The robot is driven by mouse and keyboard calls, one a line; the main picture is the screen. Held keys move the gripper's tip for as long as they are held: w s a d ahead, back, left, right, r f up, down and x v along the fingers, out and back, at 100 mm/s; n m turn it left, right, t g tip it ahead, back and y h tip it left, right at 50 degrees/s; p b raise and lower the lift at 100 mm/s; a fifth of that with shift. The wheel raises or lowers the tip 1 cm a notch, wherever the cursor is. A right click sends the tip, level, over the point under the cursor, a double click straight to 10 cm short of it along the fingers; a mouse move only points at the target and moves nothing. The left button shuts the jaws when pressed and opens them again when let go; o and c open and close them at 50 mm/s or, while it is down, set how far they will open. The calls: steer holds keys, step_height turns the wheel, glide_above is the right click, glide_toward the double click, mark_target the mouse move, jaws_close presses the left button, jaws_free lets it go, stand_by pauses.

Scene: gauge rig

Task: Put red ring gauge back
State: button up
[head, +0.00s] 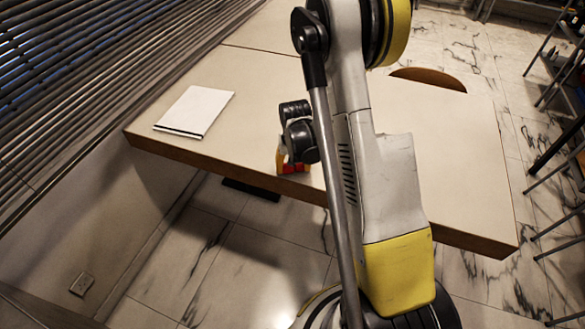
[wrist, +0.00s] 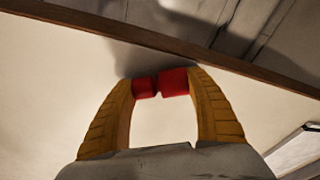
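My gripper (wrist: 158,84) has two curved yellow fingers whose red ends come together in the wrist view, with only a narrow dark gap between them. I take the red blocks to be fingertips; no separate ring gauge shows between them. In the head view my gripper (head: 292,168) is small and partly hidden by my wrist, by the long edge of the pale table (head: 250,120). In the wrist view it is over the tabletop near the brown edge. I cannot make out a red ring gauge or its rig in either view.
A white pad with a dark edge (head: 195,110) lies on the table's left part. A brown rounded seat (head: 428,77) shows at the table's far side. Slatted blinds (head: 90,90) line the left. Metal frames stand at the right. My arm hides the table's middle.

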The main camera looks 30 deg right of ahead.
steer(key=shift+c, duration=0.5)
steer(key=shift+r+p, duration=0.3)
steer(key=shift+r, duration=0.35)
step_height(320, 180, up, 3)
steer(key=shift+p, duration=0.75)
steer(key=s+d+r+p, duration=0.2)
steer(key=s+r, duration=0.1)
steer(key=s, duration=0.2)
steer(key=s+d+r+p, duration=0.1)
steer(key=s+d+r, duration=0.25)
steer(key=s, duration=0.25)
steer(key=w+a+r+n, duration=0.1)
steer(key=w+a, duration=0.1)
steer(key=a, duration=0.5)
steer(key=w+a+r+n+b, duration=0.1)
steer(key=w+a+n, duration=0.1)
steer(key=a, duration=0.5)
steer(key=w+a+r+n, duration=0.2)
steer(key=a, duration=0.5)
steer(key=shift+w+y+b, duration=0.25)
steer(key=shift+y+b, duration=0.05)
steer(key=shift+y, duration=0.1)
